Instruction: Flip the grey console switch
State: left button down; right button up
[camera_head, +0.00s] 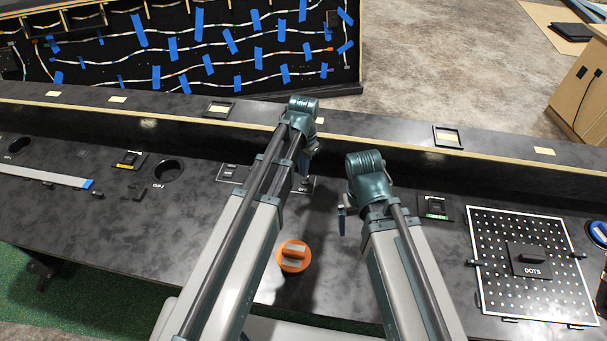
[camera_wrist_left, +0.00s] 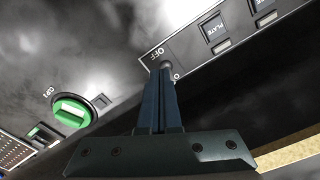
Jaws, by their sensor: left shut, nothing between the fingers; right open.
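A light grey switch panel (camera_head: 229,174) lies on the dark console top, partly hidden by my left arm in the head view. In the left wrist view the panel (camera_wrist_left: 190,47) carries a PLATE label, dark rockers and an OFF label. The small grey switch (camera_wrist_left: 166,65) stands beside OFF, right at my left fingertips; I cannot tell whether they touch. My left gripper (camera_head: 304,172) is shut and empty, its fingers (camera_wrist_left: 161,78) pointing at the switch. My right gripper (camera_head: 342,208) is open and empty above the console, to the right of the panel.
An orange knob (camera_head: 293,257) sits near the console's front edge. A perforated DOTS board (camera_head: 495,285) is at the right, a cup hole (camera_head: 167,171) at the left. A raised ledge (camera_head: 390,135) runs behind. A green knob (camera_wrist_left: 72,110) shows in the left wrist view.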

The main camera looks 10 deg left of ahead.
pick_arm(q)
jog(key=r+p, duration=0.2)
jog(key=r, duration=0.1)
jog(key=shift+s+r+p, duration=0.2)
jog(key=shift+s+p, duration=0.05)
jog(key=shift+p, duration=0.15)
jog(key=s+d+n, duration=0.1)
jog(key=s+d, duration=0.1)
jog(key=s, duration=0.5)
jog(key=s+d+n+y, duration=0.1)
jog(key=s+d, duration=0.2)
jog(key=s, duration=0.5)
jog(key=shift+s+d, duration=0.25)
